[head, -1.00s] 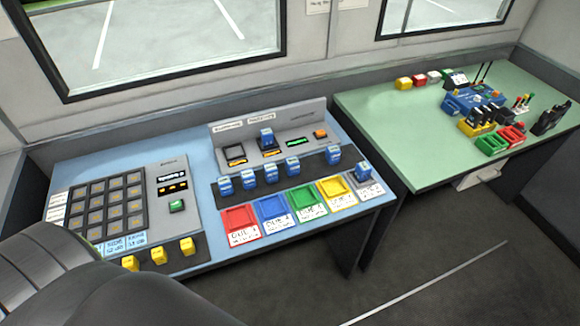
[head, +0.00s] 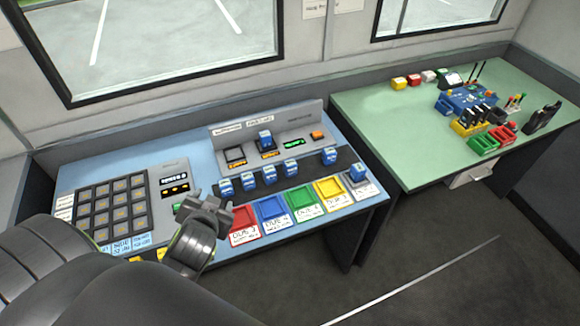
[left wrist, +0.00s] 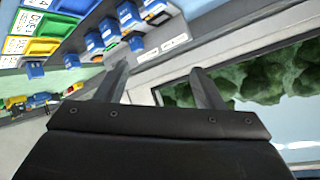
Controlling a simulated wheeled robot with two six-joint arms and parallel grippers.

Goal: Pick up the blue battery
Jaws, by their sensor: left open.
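Several blue batteries with light tops stand in a dark rack on the blue desk; one is at the rack's left end (head: 226,187) and one is near its right end (head: 329,156). Another blue battery (head: 265,140) sits upright in the grey panel behind the rack, and one (head: 358,173) stands at the front right. My left gripper (head: 214,203) is open above the desk, left of the rack and apart from the batteries. In the left wrist view its two fingers (left wrist: 160,88) are spread with nothing between them; blue batteries (left wrist: 128,15) show beyond, at upper left.
Red (head: 243,220), blue (head: 272,209), green (head: 304,200) and yellow (head: 331,190) labelled trays line the desk's front edge. A keypad (head: 110,208) is at left. A green table (head: 390,130) with a blue device (head: 465,97) stands at right, across a gap.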

